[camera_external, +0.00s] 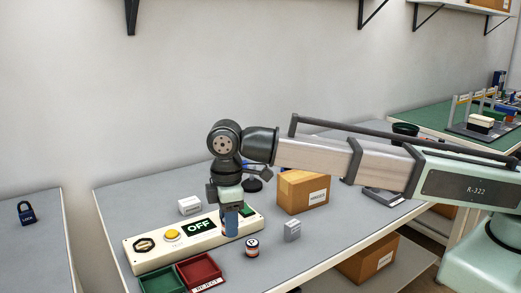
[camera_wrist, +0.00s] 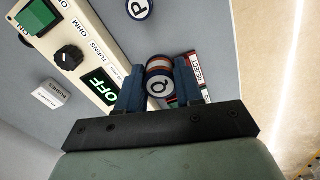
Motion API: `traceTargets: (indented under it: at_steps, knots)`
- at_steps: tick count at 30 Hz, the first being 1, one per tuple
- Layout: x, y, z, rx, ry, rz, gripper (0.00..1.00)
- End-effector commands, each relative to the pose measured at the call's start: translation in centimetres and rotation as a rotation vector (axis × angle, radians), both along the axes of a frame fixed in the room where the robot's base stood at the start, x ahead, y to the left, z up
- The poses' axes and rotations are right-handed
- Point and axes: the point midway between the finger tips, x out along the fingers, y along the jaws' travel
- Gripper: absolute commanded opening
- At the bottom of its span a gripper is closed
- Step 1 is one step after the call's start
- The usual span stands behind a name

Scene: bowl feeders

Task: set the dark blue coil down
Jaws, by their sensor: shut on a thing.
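My gripper (camera_external: 231,221) points down at the right part of the cream tester box (camera_external: 139,258). In the wrist view its blue fingers (camera_wrist: 160,88) are shut on the dark blue coil (camera_wrist: 159,84), which has a white end marked Q and red and pale bands. The fingers cover its sides. A second coil (camera_external: 252,248), marked P in the wrist view (camera_wrist: 139,8), stands on the bench apart from my gripper.
The tester has an OFF display (camera_external: 199,226), yellow button (camera_external: 172,234) and black knob. A green tray (camera_external: 161,281) and a red reject tray (camera_external: 199,269) lie in front. A grey block (camera_external: 292,231) and cardboard box (camera_external: 303,191) stand to the right.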

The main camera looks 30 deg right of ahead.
Motion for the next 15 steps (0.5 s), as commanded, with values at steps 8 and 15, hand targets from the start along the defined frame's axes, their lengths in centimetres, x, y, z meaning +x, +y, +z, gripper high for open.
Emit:
traceTargets:
  at_steps: [8,15]
  knots:
    - [1.9,-1.4,0.6,0.0,0.0,-0.033,0.05]
    - [8.2,-5.9,0.4,-0.003,0.003,-0.136,0.05]
